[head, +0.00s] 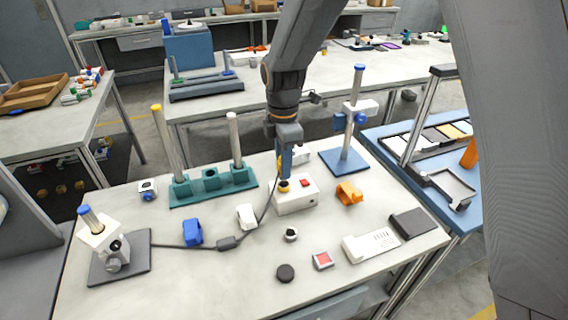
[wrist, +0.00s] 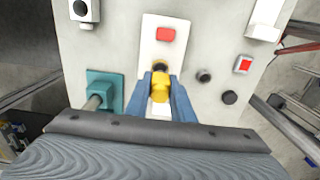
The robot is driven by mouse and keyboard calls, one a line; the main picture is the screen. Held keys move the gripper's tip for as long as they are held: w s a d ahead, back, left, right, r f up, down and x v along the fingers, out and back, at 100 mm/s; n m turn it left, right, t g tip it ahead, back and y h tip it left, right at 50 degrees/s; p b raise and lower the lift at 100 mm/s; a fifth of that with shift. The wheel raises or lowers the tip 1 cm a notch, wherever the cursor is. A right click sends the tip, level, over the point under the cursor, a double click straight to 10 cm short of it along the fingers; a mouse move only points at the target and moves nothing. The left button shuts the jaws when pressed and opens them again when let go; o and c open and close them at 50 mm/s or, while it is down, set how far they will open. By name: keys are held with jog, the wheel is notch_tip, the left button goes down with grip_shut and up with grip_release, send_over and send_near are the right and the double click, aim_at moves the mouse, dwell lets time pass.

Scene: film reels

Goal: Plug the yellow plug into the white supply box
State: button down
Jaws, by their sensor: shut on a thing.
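The white supply box (head: 297,201) stands on the near workbench and has a red switch (head: 305,183) on top. The box also shows in the wrist view (wrist: 163,52), with the red switch at its far end. My gripper (head: 284,178) points down over the box's left end, its blue fingers shut on the yellow plug (wrist: 160,88). In the head view the plug (head: 284,187) is low at the box's top, with a dark ring just under it. I cannot tell whether it is seated in a socket. A dark cable (head: 262,212) runs from the plug's side toward the front left.
The cable passes an inline block (head: 228,243) to a lamp-like stand (head: 115,250). A green rack with posts (head: 212,188) is at left, an orange block (head: 349,193) at right, and a blue-based stand (head: 345,165) behind. Small knobs lie in front.

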jog(key=shift+f, duration=0.1)
jog(key=shift+d+f+b, duration=0.1)
jog(key=shift+f+b, duration=0.75)
jog(key=shift+f, duration=0.95)
jog(key=c, duration=1.5)
grip_release()
jog(key=shift+o, duration=0.2)
jog(key=shift+w+r, duration=0.1)
notch_tip(320, 180, up, 8)
jog(key=shift+f+b, duration=0.2)
jog(key=shift+b, duration=0.65)
jog(key=s+d+f+m, duration=0.1)
jog(key=s+d+m, duration=0.4)
jog(key=d+m, duration=0.2)
jog(key=s+d+f+m, duration=0.1)
jog(key=s+d+m, duration=0.4)
jog(key=d+m, duration=0.3)
jog(key=s+d+f+m+t, duration=0.1)
jog(key=s+d+m, duration=0.4)
jog(key=d+m, duration=0.3)
jog(key=shift+s+d+f, duration=0.2)
jog(key=shift+d+f, duration=0.2)
jog(key=shift+d, duration=0.7)
